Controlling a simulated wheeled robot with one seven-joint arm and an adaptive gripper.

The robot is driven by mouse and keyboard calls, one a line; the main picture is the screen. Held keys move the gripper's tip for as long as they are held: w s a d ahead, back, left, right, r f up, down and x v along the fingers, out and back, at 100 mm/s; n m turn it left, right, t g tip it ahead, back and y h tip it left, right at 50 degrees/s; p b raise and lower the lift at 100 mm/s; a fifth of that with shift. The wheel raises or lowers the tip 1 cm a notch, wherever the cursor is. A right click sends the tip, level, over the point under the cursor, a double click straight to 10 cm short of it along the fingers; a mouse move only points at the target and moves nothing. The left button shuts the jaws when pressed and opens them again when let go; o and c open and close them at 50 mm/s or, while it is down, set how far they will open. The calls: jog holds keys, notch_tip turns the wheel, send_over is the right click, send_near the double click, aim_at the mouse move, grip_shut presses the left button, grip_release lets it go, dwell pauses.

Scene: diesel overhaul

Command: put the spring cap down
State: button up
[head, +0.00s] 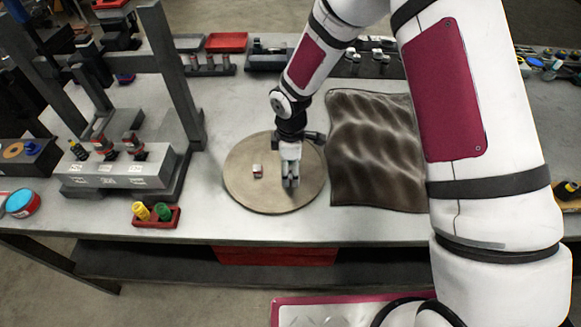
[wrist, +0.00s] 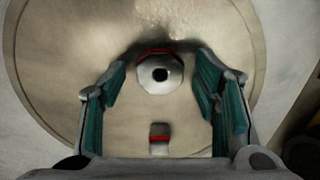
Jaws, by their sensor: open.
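A pale metal ring-like piece with a dark centre hole and a red edge, which looks like the spring cap (wrist: 160,74), rests on the round tan board in the wrist view. It lies between my open fingers, with a gap on both sides. My gripper (head: 291,181) points down over the right part of the round board (head: 240,190) in the head view, and its fingers hide the cap there. A small pale block with a red band (wrist: 159,139) is nearer the palm in the wrist view. A small white and red piece (head: 257,171) lies left of my gripper in the head view.
A dark wavy mat (head: 375,150) lies right of the board. At left are a grey block with several fittings (head: 118,168) and a red holder with yellow and green pieces (head: 155,215). A red tray (head: 226,42) is at the back.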

notch_tip(320, 180, up, 12)
jog(key=b, duration=0.1)
jog(key=shift+r, duration=0.15)
dwell(0.3)
jog(key=shift+r, duration=0.1)
jog(key=s+d+r+m+t, duration=0.1)
jog(key=s+d+r+m, duration=0.1)
jog(key=d+r+m, duration=0.3)
jog(key=s+d+r+m+t+h, duration=0.1)
jog(key=s+d+r, duration=0.2)
jog(key=r, duration=0.3)
jog(key=s+d+r+m+t, duration=0.1)
jog(key=s+d+r+m, duration=0.1)
jog(key=d+r, duration=0.3)
jog(key=s+d+r+m+t, duration=0.1)
jog(key=s+d+r+m, duration=0.1)
jog(key=s+r+m, duration=0.2)
jog(key=s+d+r+m+t+y, duration=0.1)
jog(key=s+d+r+m, duration=0.2)
jog(key=s, duration=0.7)
jog(key=shift+s+r+m+t, duration=0.15)
jog(key=shift+r+m+t, duration=0.2)
jog(key=shift+m, duration=0.95)
